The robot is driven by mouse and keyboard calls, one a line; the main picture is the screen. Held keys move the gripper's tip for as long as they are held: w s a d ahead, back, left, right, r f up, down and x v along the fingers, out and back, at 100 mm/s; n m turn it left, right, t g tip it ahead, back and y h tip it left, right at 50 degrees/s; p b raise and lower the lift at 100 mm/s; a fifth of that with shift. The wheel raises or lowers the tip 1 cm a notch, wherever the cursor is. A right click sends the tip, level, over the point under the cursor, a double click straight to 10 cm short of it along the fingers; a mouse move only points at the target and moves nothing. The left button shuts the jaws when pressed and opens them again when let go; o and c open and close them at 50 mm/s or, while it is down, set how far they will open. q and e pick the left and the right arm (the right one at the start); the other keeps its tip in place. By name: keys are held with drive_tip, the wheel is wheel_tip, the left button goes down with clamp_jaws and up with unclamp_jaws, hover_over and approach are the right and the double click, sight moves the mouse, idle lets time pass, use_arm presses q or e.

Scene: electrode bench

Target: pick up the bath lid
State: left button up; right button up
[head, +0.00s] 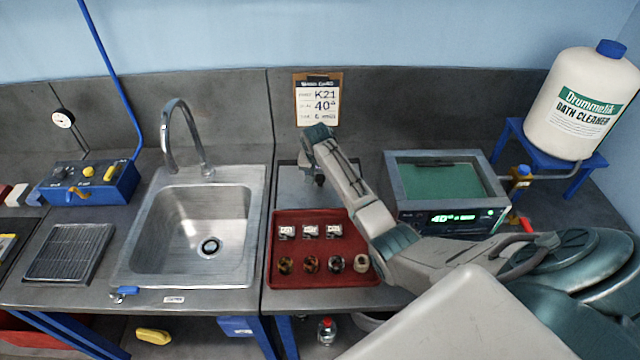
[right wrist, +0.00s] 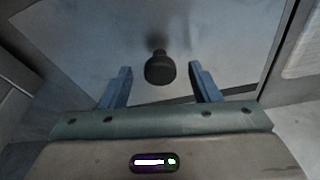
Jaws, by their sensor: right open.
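The bath lid (head: 291,190) is a flat grey metal plate lying on the bench behind the red tray. In the right wrist view the lid (right wrist: 90,50) fills much of the picture, and its dark round knob (right wrist: 160,70) stands up near the middle. My right gripper (head: 319,178) is above the lid, pointing down. In the wrist view the right gripper (right wrist: 160,70) is open, with one blue finger on each side of the knob and a gap on both sides. I cannot tell how far the fingertips are above the plate. My left gripper is not in view.
A red tray (head: 280,262) with several small items lies in front of the lid. The open bath (head: 397,190) with green liquid stands to the right. A sink (head: 150,240) is at the left. A clipboard (head: 318,100) leans on the back wall.

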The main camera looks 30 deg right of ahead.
sight(319, 175)
drive_tip(key=shift+c, duration=0.5)
clamp_jaws()
drive_tip(key=shift+r, duration=0.1)
drive_tip(key=shift+w+r, duration=0.1)
drive_tip(key=shift+r, duration=0.05)
drive_tip(key=shift+r+b, duration=0.55)
drive_tip(key=shift+b, duration=0.15)
drive_tip(key=shift+b+v, duration=0.75)
drive_tip(key=shift+v, duration=0.15)
drive_tip(key=s+a+r, duration=0.1)
drive_tip(key=a+r, duration=0.1)
drive_tip(key=a, duration=0.5)
drive_tip(key=s+a+r, duration=0.2)
drive_tip(key=a+r, duration=0.1)
drive_tip(key=a, duration=0.5)
drive_tip(key=shift+a+r+b, duration=0.2)
drive_tip(key=shift+b, duration=0.2)
